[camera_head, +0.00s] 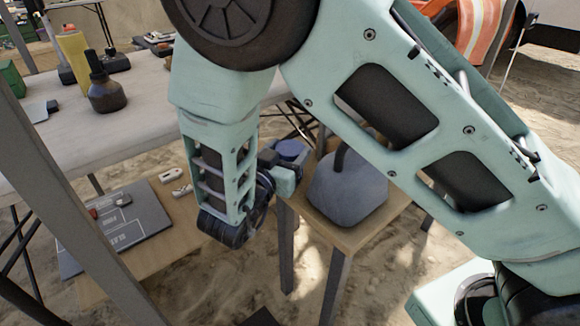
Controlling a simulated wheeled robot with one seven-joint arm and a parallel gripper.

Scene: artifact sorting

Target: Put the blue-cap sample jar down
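The blue cap of the sample jar (291,149) shows just beyond my gripper, near the left back corner of a small wooden table (338,236). The jar's body is mostly hidden behind the gripper and wrist. My gripper (286,180) is at the end of my arm, pointing right, right up against the jar in the picture. Its fingers are too small and too covered to tell whether they are open or shut on the jar. I cannot tell whether the jar touches the tabletop.
A grey rounded container with a dark handle (348,192) fills most of the small table. A low wooden table (165,255) at left holds a dark marked board (125,228) and small pale pieces. A long pale table (140,120) behind carries a dark bottle (104,92) and a yellow canister (74,52).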

